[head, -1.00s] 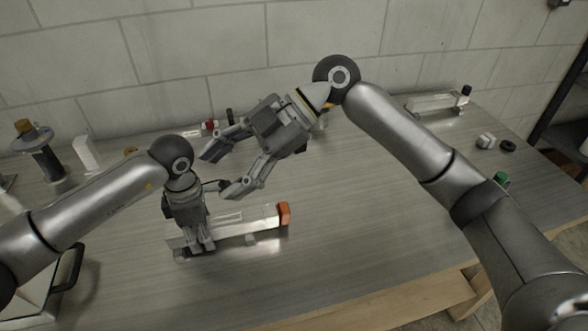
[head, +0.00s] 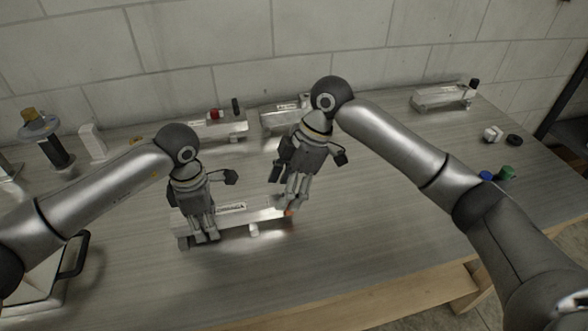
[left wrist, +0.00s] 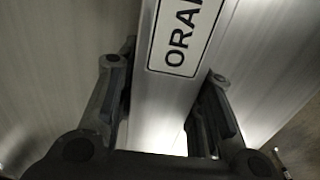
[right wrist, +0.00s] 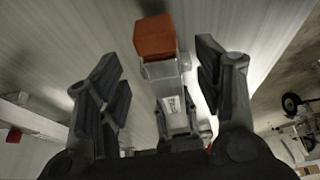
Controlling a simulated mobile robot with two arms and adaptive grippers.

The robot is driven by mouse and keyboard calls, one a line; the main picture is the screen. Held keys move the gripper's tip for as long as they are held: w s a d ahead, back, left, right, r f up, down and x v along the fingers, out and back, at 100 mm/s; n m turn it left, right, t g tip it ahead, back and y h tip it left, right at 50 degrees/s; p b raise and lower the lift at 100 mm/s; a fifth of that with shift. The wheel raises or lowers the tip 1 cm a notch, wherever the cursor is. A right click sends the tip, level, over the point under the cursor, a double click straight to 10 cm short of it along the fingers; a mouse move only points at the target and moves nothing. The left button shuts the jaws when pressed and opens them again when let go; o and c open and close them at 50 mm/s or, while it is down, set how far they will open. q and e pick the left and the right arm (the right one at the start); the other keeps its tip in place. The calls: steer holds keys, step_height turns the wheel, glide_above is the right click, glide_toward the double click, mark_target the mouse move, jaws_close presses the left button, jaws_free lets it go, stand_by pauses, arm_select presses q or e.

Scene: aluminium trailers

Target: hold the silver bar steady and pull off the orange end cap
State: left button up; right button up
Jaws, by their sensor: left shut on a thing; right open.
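The silver bar (head: 246,219) lies on the workbench in the head view. In the left wrist view the bar (left wrist: 160,110) carries a label, of which "ORA" is readable. My left gripper (head: 205,237) is shut on the bar near its left end, one finger on each side. The orange end cap (head: 289,212) is on the bar's right end, mostly hidden by my right gripper (head: 292,204). In the right wrist view the cap (right wrist: 154,37) sits between the open fingers, near their tips, with gaps on both sides.
Other silver bars stand behind, one with a red cap (head: 214,114) and one at the far right (head: 440,97). Loose blue (head: 486,176) and green (head: 505,172) caps lie at the right. A tray (head: 38,283) with a black handle is at front left. The bench's front middle is clear.

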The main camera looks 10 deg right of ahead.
mark_target(299, 212)
steer(key=shift+x, duration=2.25)
steer(key=c, duration=1.1)
steer(key=shift+o, duration=0.2)
steer(key=shift+d, duration=0.15)
arm_select(q)
steer(key=shift+a, duration=0.25)
arm_select(e)
steer(key=shift+w+d, duration=0.1)
steer(key=shift+d, duration=2.1)
steer(key=shift+c, duration=0.2)
arm_select(q)
steer(key=shift+d, duration=0.15)
arm_select(e)
steer(key=shift+a, duration=0.15)
